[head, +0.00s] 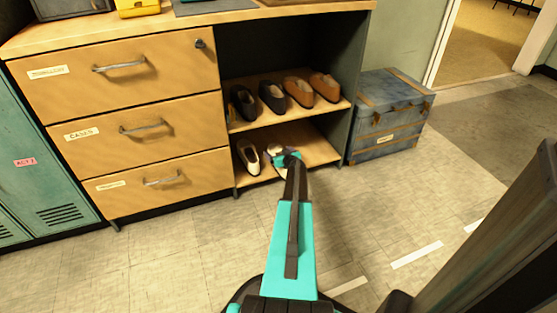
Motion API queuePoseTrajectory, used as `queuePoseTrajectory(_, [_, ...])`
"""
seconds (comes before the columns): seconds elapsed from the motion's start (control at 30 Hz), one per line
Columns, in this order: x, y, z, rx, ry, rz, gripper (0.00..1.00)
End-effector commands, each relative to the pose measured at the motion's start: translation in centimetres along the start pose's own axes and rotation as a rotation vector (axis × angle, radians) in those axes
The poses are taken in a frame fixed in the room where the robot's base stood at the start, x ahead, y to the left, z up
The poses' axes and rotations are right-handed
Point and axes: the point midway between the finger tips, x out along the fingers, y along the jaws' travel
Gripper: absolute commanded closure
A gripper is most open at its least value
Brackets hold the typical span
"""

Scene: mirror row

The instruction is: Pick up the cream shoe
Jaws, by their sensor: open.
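Cream shoes are on the lower shelf of the open cabinet. One cream shoe (253,166) with a dark opening shows whole at the shelf's left. Another pale shoe (271,150) just to its right is mostly hidden by my gripper. My gripper (285,159) is at the lower shelf's front, over or beside that second shoe, and to the right of the first. It is open; its fingertips are small and partly hidden, and I cannot tell whether they touch the shoe.
The upper shelf (265,122) holds dark shoes (272,97) and brown shoes (325,87). Wooden drawers (125,75) stand left, a teal locker (40,170) further left. A blue-grey trunk (390,105) stands right of the cabinet. The floor in front is clear.

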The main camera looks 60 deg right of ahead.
Motion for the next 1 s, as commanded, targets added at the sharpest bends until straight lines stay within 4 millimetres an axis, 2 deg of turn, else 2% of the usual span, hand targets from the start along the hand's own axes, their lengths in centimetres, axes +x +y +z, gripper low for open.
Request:
queuePoseTrajectory(0.23, [0.0, 0.0, 0.0, 0.0, 0.0, 0.0, 0.11])
queuePoseTrajectory(0.5, [0.0, 0.0, 0.0, 0.0, 0.0, 0.0, 0.56])
queuePoseTrajectory(0.57, [0.0, 0.0, 0.0, 0.0, 0.0, 0.0, 0.65])
queuePoseTrajectory(0.83, [-0.1, 0.0, -0.2, 0.0, 0.001, 0.0, 0.65])
queuePoseTrajectory(1.0, [-0.5, 0.0, -1.1, -0.002, 0.001, 0.0, 0.65])
